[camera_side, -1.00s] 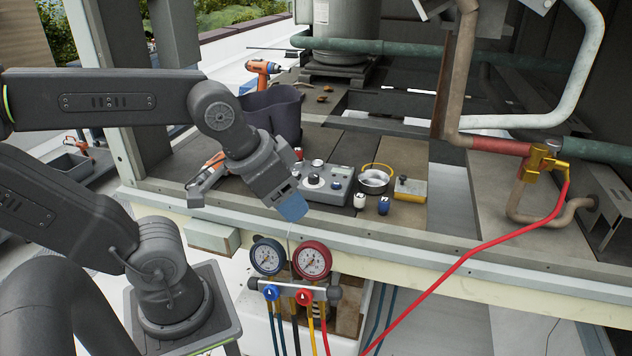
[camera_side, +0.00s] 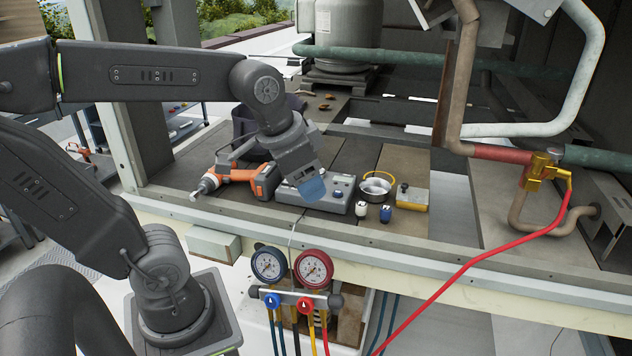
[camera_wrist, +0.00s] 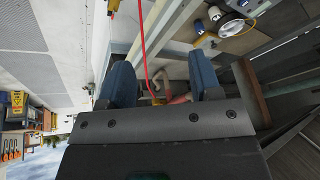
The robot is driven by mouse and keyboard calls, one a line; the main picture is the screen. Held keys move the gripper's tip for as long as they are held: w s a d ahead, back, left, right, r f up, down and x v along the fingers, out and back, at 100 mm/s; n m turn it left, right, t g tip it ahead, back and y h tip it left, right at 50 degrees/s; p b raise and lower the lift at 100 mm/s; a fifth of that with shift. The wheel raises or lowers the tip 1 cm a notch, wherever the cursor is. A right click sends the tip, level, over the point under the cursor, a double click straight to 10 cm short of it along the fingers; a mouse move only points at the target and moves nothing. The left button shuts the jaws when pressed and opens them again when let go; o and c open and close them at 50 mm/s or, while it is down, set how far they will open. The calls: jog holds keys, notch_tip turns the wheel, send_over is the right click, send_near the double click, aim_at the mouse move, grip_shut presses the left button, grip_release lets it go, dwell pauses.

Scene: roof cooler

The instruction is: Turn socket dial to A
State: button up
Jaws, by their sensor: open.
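A grey control box (camera_side: 342,203) with knobs on top lies on the dark deck boards in the side view. My gripper (camera_side: 312,190) hangs over its left and middle part, with the blue fingertips low in front of it, and hides most of its top, including the black dial. I cannot tell whether the fingers touch it. In the wrist view, my gripper (camera_wrist: 163,80) has its two blue fingers wide apart with nothing held between them. Part of the box shows at the top right edge there (camera_wrist: 243,5). The dial's setting cannot be read.
An orange drill (camera_side: 232,175) lies left of the box. A round tin (camera_side: 375,188), blue (camera_side: 385,214) and white (camera_side: 361,209) small pieces and a yellow block (camera_side: 412,199) sit to its right. Pressure gauges (camera_side: 313,267) hang below the front ledge. A red hose (camera_side: 480,250) crosses at right.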

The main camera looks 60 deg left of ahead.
jog(key=w+a+f+m+g, duration=0.25)
jog(key=w+a, duration=0.45)
jog(key=a, duration=0.5)
jog(key=w+a+f+m+g, duration=0.2)
jog(key=w+a+f+m, duration=0.15)
jog(key=w+a, duration=0.7)
jog(key=shift+m, duration=0.3)
jog(key=a+f, duration=0.1)
jog(key=f, duration=0.3)
jog(key=s+f, duration=0.1)
jog(key=f, duration=0.3)
jog(key=s+a+f, duration=0.1)
jog(key=f, duration=0.4)
jog(key=shift+s+a, duration=0.25)
jog(key=shift+a, duration=0.1)
jog(key=shift+r, duration=0.1)
jog(key=c, duration=0.9)
jog(key=shift+c, duration=0.2)
